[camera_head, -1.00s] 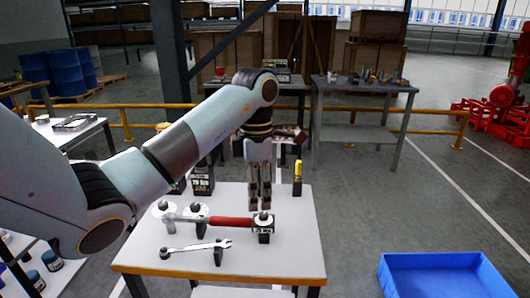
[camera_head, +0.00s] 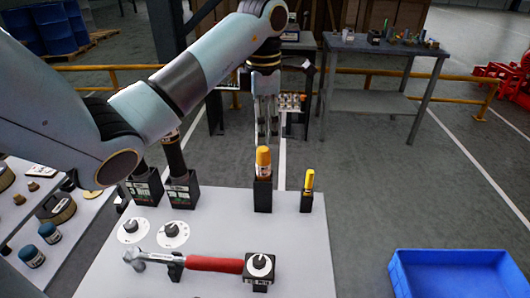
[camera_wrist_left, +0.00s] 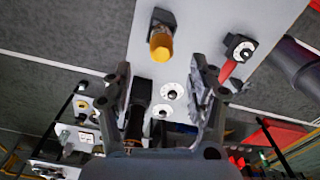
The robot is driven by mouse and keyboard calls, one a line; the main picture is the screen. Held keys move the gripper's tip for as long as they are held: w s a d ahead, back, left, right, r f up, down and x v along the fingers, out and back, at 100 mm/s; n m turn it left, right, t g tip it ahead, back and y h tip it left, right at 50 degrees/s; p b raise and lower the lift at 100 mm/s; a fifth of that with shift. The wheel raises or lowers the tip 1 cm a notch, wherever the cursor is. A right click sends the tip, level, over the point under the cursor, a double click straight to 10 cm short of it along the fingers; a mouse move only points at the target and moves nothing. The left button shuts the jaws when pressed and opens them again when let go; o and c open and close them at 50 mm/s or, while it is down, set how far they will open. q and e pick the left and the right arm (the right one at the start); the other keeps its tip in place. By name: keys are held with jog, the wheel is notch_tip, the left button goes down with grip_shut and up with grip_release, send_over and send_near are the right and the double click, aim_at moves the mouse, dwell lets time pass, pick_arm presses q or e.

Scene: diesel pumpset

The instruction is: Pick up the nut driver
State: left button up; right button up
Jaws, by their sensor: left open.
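Two handled tools stand upright in black holders at the back of the white table: one with a thick orange handle (camera_head: 263,162) and one with a slimmer yellow handle (camera_head: 308,181). Which is the nut driver I cannot tell for sure; only the handles show. My left gripper (camera_head: 266,132) is open and empty, pointing down, just above the orange handle in the picture and apart from it. In the left wrist view, an orange-yellow handle (camera_wrist_left: 160,46) shows ahead of the open fingers (camera_wrist_left: 160,82), roughly centred between them. My right gripper is out of view.
On the white table (camera_head: 215,225) are a red-handled hammer (camera_head: 210,264), round white dials (camera_head: 173,232) and black holders with dark tools (camera_head: 180,190) at left. A blue bin (camera_head: 455,275) is at lower right.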

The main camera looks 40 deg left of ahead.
aim_at(264, 149)
pick_arm(q)
notch_tip(264, 149, down, 5)
jog(key=b, duration=0.4)
jog(key=shift+s+r, duration=0.1)
jog(key=shift+r, duration=0.05)
jog(key=shift+f+b, duration=0.4)
jog(key=shift+f, duration=0.25)
notch_tip(264, 149, down, 4)
jog(key=shift+d+r+p, duration=0.1)
jog(key=shift+r+p, duration=0.15)
jog(key=shift+p, duration=0.35)
jog(key=shift+f, duration=0.55)
grip_shut()
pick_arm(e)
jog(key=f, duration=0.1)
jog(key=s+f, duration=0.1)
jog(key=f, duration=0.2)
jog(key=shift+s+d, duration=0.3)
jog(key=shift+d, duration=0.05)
